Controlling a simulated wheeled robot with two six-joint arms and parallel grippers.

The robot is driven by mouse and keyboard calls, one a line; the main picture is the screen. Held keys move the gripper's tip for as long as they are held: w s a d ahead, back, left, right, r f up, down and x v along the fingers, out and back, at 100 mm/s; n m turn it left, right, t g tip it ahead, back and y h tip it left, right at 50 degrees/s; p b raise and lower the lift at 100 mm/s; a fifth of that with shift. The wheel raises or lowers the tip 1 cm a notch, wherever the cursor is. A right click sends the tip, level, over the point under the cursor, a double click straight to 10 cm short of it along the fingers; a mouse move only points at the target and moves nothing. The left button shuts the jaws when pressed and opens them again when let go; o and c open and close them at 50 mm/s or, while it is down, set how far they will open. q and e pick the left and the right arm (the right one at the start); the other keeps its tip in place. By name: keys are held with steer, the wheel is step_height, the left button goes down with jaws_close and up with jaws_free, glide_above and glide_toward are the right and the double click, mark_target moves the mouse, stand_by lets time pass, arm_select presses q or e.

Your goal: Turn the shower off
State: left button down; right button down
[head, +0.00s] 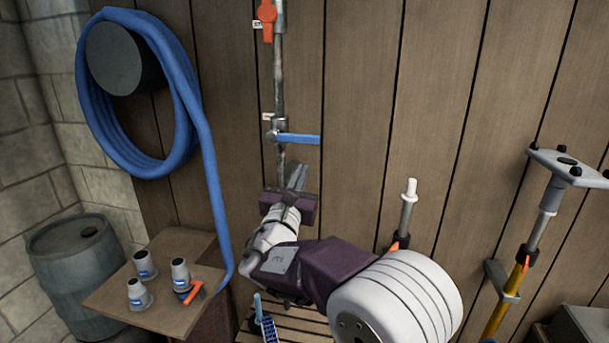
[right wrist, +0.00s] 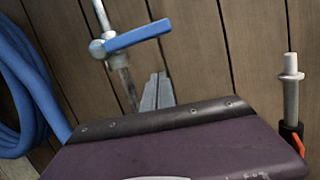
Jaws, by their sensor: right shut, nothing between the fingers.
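A metal pipe (head: 279,75) runs up the wooden wall. A blue lever (head: 297,138) sits on its lower valve and points right, roughly level; the lever also shows in the right wrist view (right wrist: 138,35). An orange handle (head: 267,18) is on a valve higher up the pipe, pointing roughly up and down. My right gripper (head: 297,177) is just below the blue lever, apart from it, with its fingers together and empty; the fingers also show in the right wrist view (right wrist: 157,92). No shower head or water shows. My left gripper is out of view.
A coiled blue hose (head: 201,130) hangs at left from a dark drum (head: 124,58). A small wooden table (head: 170,318) holds several grey fittings. A barrel (head: 75,270) stands behind it. At right are a grey post (head: 407,208) and a yellow stand (head: 506,293).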

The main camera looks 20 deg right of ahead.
steer(key=b+v, duration=0.2)
steer(key=v, duration=0.7)
steer(key=shift+s+r, duration=0.2)
steer(key=shift+r, duration=0.05)
